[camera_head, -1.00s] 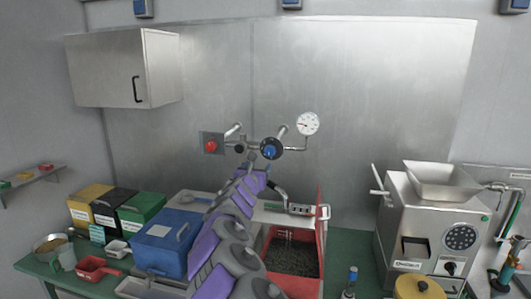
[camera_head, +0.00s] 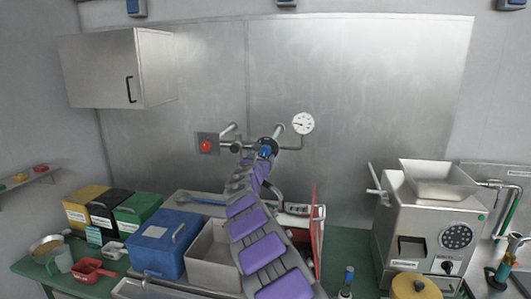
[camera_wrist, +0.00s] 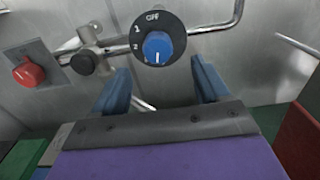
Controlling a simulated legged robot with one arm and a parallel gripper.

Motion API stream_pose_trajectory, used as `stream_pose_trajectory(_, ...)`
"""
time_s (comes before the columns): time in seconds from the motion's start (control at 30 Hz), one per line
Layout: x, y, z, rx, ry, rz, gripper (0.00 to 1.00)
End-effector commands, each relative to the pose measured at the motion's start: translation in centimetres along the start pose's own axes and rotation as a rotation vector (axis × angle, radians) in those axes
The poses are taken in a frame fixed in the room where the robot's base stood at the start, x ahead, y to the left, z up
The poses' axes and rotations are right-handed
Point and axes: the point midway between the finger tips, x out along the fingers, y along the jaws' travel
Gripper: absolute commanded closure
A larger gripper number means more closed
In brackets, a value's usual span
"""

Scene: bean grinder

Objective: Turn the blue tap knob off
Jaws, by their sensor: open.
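The blue tap knob (camera_wrist: 158,48) sits on a round black dial on the wall pipe. The dial is marked OFF at its top, with numbers on its left side. A white mark on the knob points down, away from OFF. My gripper (camera_wrist: 163,82) is open and empty, its two blue fingers below and to either side of the dial, apart from the knob. In the head view the knob (camera_head: 266,152) is partly hidden behind my arm's end, and my gripper's fingers are hard to make out there.
A red knob (camera_wrist: 28,72) on a grey plate is left of the dial, with a small black knob (camera_wrist: 84,62) between. A pressure gauge (camera_head: 303,123) is on the right. A blue box (camera_head: 165,244) and a red bin stand on the bench below. The grinder (camera_head: 430,230) stands right.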

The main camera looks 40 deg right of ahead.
Motion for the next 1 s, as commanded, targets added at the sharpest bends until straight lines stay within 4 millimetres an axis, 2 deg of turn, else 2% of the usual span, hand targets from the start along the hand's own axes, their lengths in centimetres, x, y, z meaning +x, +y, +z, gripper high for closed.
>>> stream_pose_trajectory(0.13, 1.1, 0.5, 0.1, 0.002, 0.001, 0.004, 0.25)
stream_pose_trajectory(0.7, 6.1, 0.2, 0.1, 0.004, 0.004, 0.003, 0.25)
stream_pose_trajectory(1.0, 7.6, 0.3, 0.2, 0.0, 0.001, 0.002, 0.25)
